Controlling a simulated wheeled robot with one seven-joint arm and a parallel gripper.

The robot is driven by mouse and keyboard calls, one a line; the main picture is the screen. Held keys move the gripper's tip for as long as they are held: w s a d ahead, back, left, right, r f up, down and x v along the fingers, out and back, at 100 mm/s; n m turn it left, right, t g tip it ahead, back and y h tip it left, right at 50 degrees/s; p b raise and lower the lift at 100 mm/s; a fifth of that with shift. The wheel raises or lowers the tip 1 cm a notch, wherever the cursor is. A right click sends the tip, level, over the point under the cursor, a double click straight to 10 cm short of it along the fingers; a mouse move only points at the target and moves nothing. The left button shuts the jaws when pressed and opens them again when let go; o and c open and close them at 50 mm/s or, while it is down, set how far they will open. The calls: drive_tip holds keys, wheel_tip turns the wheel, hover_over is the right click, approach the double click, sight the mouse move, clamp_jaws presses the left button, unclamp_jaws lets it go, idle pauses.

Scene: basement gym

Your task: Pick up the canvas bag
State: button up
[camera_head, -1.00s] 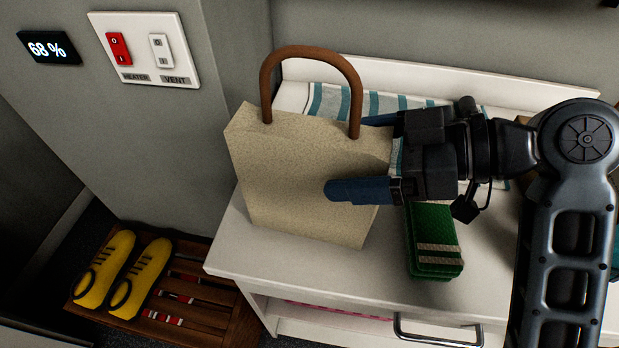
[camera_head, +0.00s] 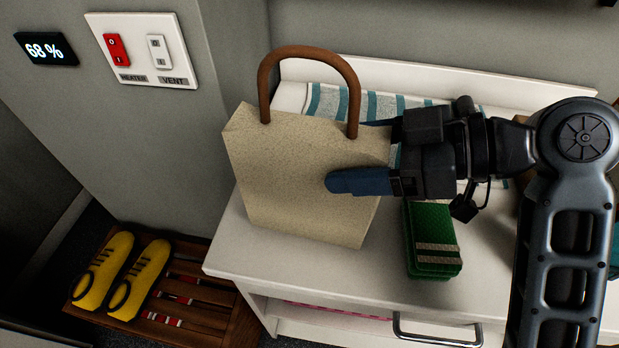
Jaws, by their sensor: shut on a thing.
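The canvas bag (camera_head: 285,180) is beige with a brown looped handle (camera_head: 312,56). It is upright at the left part of the white cabinet top. My gripper (camera_head: 352,155) reaches in from the right, with one blue finger across the bag's front face and the other behind its right side. The gripper is shut on the bag's right part. The rear fingertip is hidden by the bag. I cannot tell whether the bag's base touches the cabinet top.
A green folded cloth (camera_head: 432,240) lies below my gripper. A striped towel (camera_head: 385,105) lies at the back of the white cabinet (camera_head: 340,292). Yellow shoes (camera_head: 138,280) sit on a wooden slatted rack (camera_head: 190,320). A wall panel with switches (camera_head: 142,50) is at upper left.

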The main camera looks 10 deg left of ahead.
sight(325, 127)
drive_tip(key=shift+r, duration=0.1)
drive_tip(key=shift+r+p, duration=0.6)
drive_tip(key=shift+r, duration=0.15)
drive_tip(key=r, duration=0.1)
drive_tip(key=r+p, duration=0.2)
drive_tip(key=shift+w+d+r, duration=0.25)
drive_tip(key=shift+w+d, duration=0.05)
drive_tip(key=shift+d, duration=0.05)
drive_tip(key=w+d+r+p, duration=0.2)
drive_tip(key=w+d+r, duration=0.3)
drive_tip(key=d, duration=0.4)
drive_tip(key=shift+d+r+p, duration=0.2)
drive_tip(key=shift+r+p, duration=0.15)
drive_tip(key=shift+r, duration=0.1)
